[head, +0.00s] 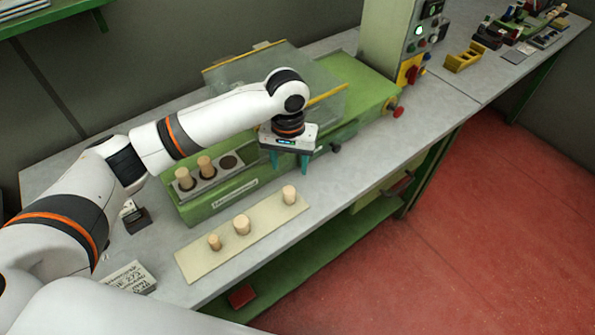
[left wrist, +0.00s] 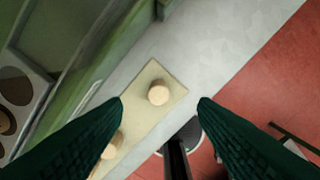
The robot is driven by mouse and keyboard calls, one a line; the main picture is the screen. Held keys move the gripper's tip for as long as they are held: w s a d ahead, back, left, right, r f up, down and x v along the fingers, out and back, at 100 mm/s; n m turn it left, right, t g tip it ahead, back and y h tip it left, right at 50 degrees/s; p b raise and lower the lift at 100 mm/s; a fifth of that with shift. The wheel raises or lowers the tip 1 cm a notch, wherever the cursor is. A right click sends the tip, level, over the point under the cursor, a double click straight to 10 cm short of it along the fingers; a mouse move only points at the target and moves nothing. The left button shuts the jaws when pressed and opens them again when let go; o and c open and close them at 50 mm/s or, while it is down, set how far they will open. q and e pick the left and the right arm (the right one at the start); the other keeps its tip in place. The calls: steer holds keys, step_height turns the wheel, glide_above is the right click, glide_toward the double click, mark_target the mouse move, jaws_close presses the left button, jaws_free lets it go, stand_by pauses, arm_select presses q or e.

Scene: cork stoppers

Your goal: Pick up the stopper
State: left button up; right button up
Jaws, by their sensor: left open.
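Three loose cork stoppers stand upright on a beige strip (head: 198,259): a small one (head: 214,242) at left, a wide one (head: 242,225) in the middle and one at the right end (head: 289,194). Two more corks (head: 184,179) (head: 205,166) sit in holes of the grey plate on the green machine. My left gripper (head: 289,165) points down, open and empty, above and behind the right-end cork. In the left wrist view that cork (left wrist: 158,94) shows between the teal fingers (left wrist: 160,104), apart from both. Another cork (left wrist: 113,145) is partly hidden by the left finger. My right gripper is not seen.
The green machine (head: 218,202) with a clear tilted cover (head: 330,92) stands right behind the strip. A small dark block (head: 137,220) and a printed card (head: 130,277) lie at left. The grey bench (head: 330,190) is bare right of the strip, up to its front edge.

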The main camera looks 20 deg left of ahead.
mark_target(289, 190)
arm_select(q)
steer(key=f, duration=0.1)
steer(key=s+f, duration=0.1)
steer(key=f+p, duration=0.1)
steer(key=shift+s+a+f, duration=0.15)
steer(key=shift+s, duration=0.2)
step_height(289, 190, down, 2)
steer(key=shift+w+f, duration=0.1)
steer(key=shift+w, duration=0.05)
steer(key=f+p, duration=0.2)
steer(key=shift+w+f, duration=0.2)
steer(key=shift+f, duration=0.1)
step_height(289, 190, down, 2)
steer(key=shift+s+f, duration=0.1)
steer(key=shift+s, duration=0.05)
steer(key=shift+f, duration=0.35)
steer(key=shift+c, duration=0.6)
steer(key=c, duration=0.9)
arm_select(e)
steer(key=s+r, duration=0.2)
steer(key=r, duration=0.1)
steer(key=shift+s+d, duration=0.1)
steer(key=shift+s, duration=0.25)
